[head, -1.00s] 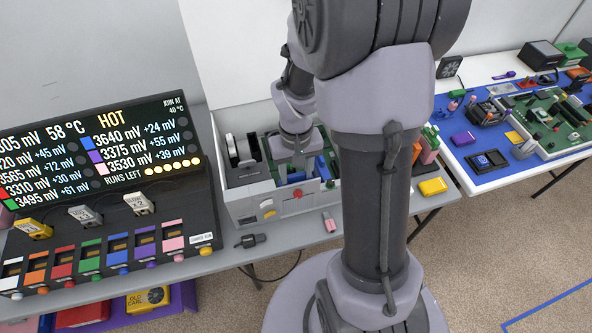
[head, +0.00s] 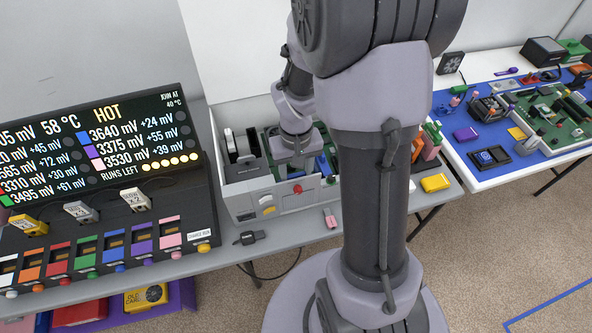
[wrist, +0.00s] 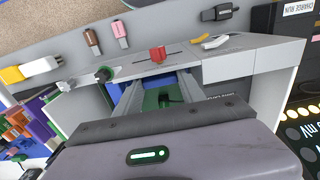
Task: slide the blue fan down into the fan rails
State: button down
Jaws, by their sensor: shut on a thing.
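My gripper (head: 297,166) is down inside the open grey PC case (head: 246,206), near its front wall, and shut. A blue piece (head: 322,165) shows just right of the gripper in the head view, but I cannot tell whether it is part of the blue fan. In the wrist view my two fingers (wrist: 160,92) reach into the case over a green board, with a thin blue edge (wrist: 115,92) beside the left finger. The held fan is mostly hidden by my gripper body. The fan rails cannot be made out.
The case front carries a red knob (head: 297,188). A pink plug (head: 330,218) and a black plug (head: 250,238) lie in front. A yellow block (head: 435,183) is to the right. A charging station with a display (head: 95,150) stands left. The left case bay holds upright plates.

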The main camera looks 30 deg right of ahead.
jog(key=shift+f+b, duration=0.85)
jog(key=shift+f, duration=0.2)
jog(key=c, duration=0.6)
grip_release()
notch_tip(320, 180, up, 5)
jog(key=p, duration=0.4)
notch_tip(320, 180, up, 18)
jog(key=f+p, duration=0.1)
jog(key=p, duration=0.6)
jog(key=s+a+r+t+b, duration=0.1)
jog(key=s+a+t+b, duration=0.1)
jog(key=a, duration=0.3)
jog(key=s+a+r+t+y+b, duration=0.1)
jog(key=s+a+t+b, duration=0.1)
jog(key=s+a+b, duration=0.1)
jog(key=s+a+r+m+t+y+b, duration=0.1)
jog(key=s+a+r+b, duration=0.1)
jog(key=s+a, duration=0.4)
jog(key=shift+s+a+t, duration=0.15)
jog(key=shift+a+t, duration=0.15)
jog(key=shift+t, duration=0.1)
